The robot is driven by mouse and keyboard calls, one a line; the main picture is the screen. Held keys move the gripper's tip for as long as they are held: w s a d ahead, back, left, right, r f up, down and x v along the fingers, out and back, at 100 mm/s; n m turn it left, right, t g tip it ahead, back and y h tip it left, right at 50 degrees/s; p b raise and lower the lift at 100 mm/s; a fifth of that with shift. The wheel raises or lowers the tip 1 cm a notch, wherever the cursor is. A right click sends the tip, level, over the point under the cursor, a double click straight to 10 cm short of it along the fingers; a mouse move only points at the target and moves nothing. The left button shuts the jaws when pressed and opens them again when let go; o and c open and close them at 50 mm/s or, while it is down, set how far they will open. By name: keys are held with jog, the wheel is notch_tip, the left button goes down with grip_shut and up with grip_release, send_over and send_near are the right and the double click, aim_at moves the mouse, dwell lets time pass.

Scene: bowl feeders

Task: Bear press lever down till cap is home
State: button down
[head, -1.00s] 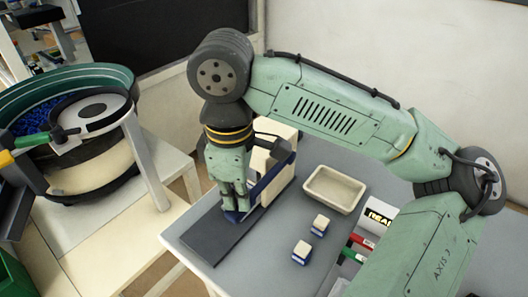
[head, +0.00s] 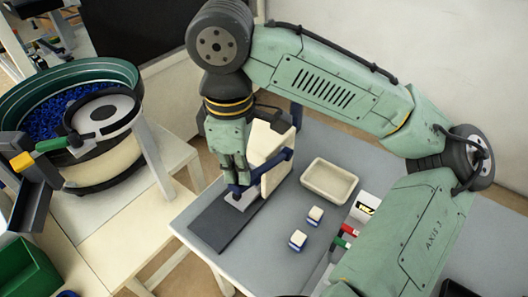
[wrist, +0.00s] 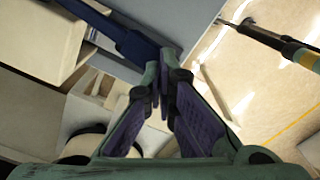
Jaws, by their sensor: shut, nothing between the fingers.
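The press has a cream body (head: 276,150), a dark grey base plate (head: 220,226) and a blue lever (head: 272,166). The lever slopes from the body down to the left. My gripper (head: 237,187) is shut and empty, pointing down at the lever's lower left end; I cannot tell whether it touches. A small pale grey piece shows under the lever end; I cannot tell whether it is the cap. In the wrist view the blue lever (wrist: 128,42) runs just beyond the closed fingertips (wrist: 161,72). The cap's seating is not visible.
Two small blue-and-white blocks (head: 315,215) (head: 298,240) and a cream tray (head: 330,181) stand right of the press on the grey table (head: 265,262). A bowl feeder (head: 72,110) with blue parts is at left. A green bin (head: 25,268) is lower left.

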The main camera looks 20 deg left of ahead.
jog(key=shift+r+p, duration=0.55)
jog(key=shift+r, duration=1.5)
jog(key=shift+s, duration=0.1)
